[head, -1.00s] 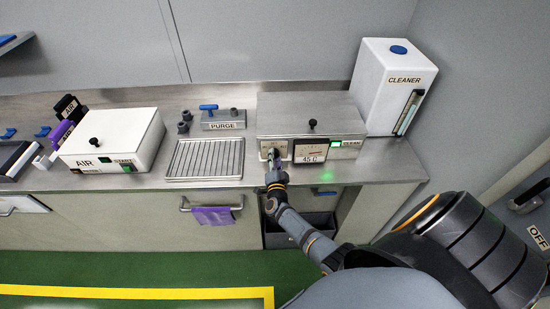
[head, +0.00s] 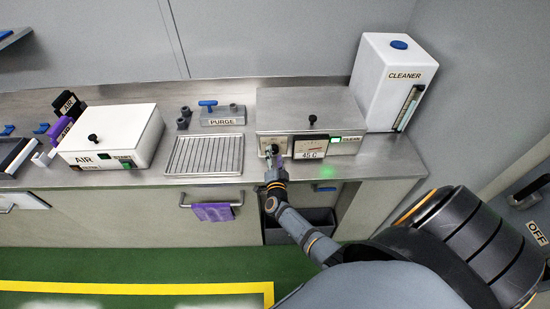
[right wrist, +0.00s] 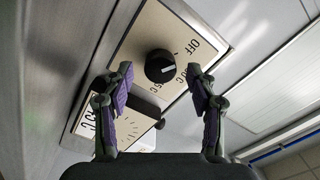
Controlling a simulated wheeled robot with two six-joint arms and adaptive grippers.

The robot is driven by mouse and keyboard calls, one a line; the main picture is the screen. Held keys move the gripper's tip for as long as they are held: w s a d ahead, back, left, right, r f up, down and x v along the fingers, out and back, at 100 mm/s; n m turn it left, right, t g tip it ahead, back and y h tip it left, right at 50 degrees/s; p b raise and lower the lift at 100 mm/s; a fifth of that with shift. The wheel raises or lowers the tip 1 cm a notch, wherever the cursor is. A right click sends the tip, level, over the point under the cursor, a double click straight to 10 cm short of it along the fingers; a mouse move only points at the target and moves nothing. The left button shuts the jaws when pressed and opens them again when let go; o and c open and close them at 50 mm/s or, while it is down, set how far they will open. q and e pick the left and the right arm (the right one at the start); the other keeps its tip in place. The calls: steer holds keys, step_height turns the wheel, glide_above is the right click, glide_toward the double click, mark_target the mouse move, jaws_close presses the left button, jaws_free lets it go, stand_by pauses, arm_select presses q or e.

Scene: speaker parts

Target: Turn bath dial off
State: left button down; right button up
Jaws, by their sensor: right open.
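The bath is a steel box (head: 308,109) with a black lid knob. Its front has a cream dial plate, a 45 C gauge (head: 310,147) and a lit green lamp (head: 335,140). In the right wrist view the black dial (right wrist: 160,66) sits on the cream plate marked OFF and several temperatures. The dial's white mark points toward the temperature lettering, not at OFF. My right gripper (right wrist: 160,72) is open, its purple-padded fingers on either side of the dial and apart from it. In the head view my right gripper (head: 274,165) is at the bath's front. My left gripper is not in view.
A white AIR box (head: 112,130), a drain rack (head: 203,155) and a PURGE unit (head: 222,116) stand left of the bath. A white CLEANER container (head: 388,80) stands at its right. A purple cloth (head: 212,212) hangs on the bar below the counter.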

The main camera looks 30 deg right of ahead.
steer(key=v, duration=1.1)
steer(key=shift+f, duration=0.1)
steer(key=s+a+f+n+g+y, duration=0.2)
steer(key=s+f+n+y, duration=0.15)
steer(key=f, duration=0.45)
steer(key=s+a+f+n+g+y+b, duration=0.1)
steer(key=s+a+f+n+y, duration=0.2)
steer(key=f, duration=0.4)
steer(key=s+a+f+n+g+y, duration=0.15)
steer(key=s+f+n, duration=0.25)
steer(key=f, duration=0.4)
steer(key=s+d+f+n+g, duration=0.1)
steer(key=s+f+n+g, duration=0.1)
steer(key=s+f, duration=0.3)
steer(key=s+d+f+n+g+b, duration=0.1)
steer(key=s+f+n+g, duration=0.2)
steer(key=s, duration=1)
steer(key=s+d+f+n+g, duration=0.2)
steer(key=s+f+g, duration=0.2)
steer(key=s+f, duration=0.3)
steer(key=s, duration=0.3)
steer(key=shift+g, duration=0.35)
steer(key=shift+d+f, duration=0.1)
steer(key=shift+f, duration=0.05)
